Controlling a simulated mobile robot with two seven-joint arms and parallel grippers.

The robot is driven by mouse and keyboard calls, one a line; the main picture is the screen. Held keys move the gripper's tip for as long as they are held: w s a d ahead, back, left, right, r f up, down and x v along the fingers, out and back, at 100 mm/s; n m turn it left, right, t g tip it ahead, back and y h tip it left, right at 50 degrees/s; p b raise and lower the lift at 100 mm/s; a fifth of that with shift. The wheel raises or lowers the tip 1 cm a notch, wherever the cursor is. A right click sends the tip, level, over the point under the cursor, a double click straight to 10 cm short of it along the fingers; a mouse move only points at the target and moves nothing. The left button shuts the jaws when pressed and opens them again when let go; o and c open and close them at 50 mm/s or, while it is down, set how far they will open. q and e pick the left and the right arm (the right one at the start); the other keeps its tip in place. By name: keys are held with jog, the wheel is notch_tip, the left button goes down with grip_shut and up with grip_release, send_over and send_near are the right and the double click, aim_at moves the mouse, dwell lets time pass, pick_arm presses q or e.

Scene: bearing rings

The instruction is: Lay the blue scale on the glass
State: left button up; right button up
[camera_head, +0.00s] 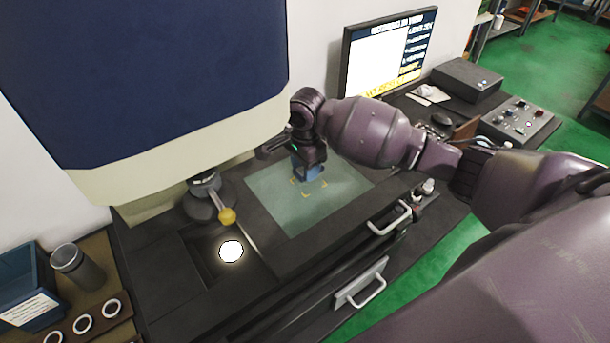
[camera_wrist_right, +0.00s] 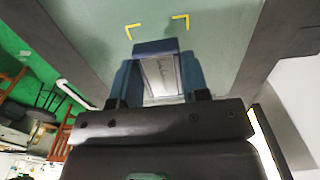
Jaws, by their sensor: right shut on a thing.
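My right gripper (camera_head: 308,164) is over the far part of the pale green glass (camera_head: 265,203), pointing down. It is shut on the blue scale (camera_head: 309,174). In the right wrist view the blue scale (camera_wrist_right: 152,47) shows as a blue frame around a silvery plate with dark marks, just beyond my right gripper (camera_wrist_right: 150,98). Yellow corner marks (camera_wrist_right: 181,19) lie on the glass (camera_wrist_right: 222,35) beyond the scale. I cannot tell whether the scale touches the glass. My left gripper is not in view.
A large blue and cream machine housing (camera_head: 150,70) overhangs the glass at the left. A tray with several rings (camera_head: 82,323) is at the lower left. A monitor (camera_head: 385,55) stands behind.

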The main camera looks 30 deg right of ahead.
aim_at(305, 184)
jog(key=shift+f, duration=1.75)
jog(key=shift+f, duration=0.1)
jog(key=o, duration=0.9)
jog(key=shift+o, duration=0.2)
notch_tip(305, 184, up, 12)
jog(key=shift+r, duration=0.15)
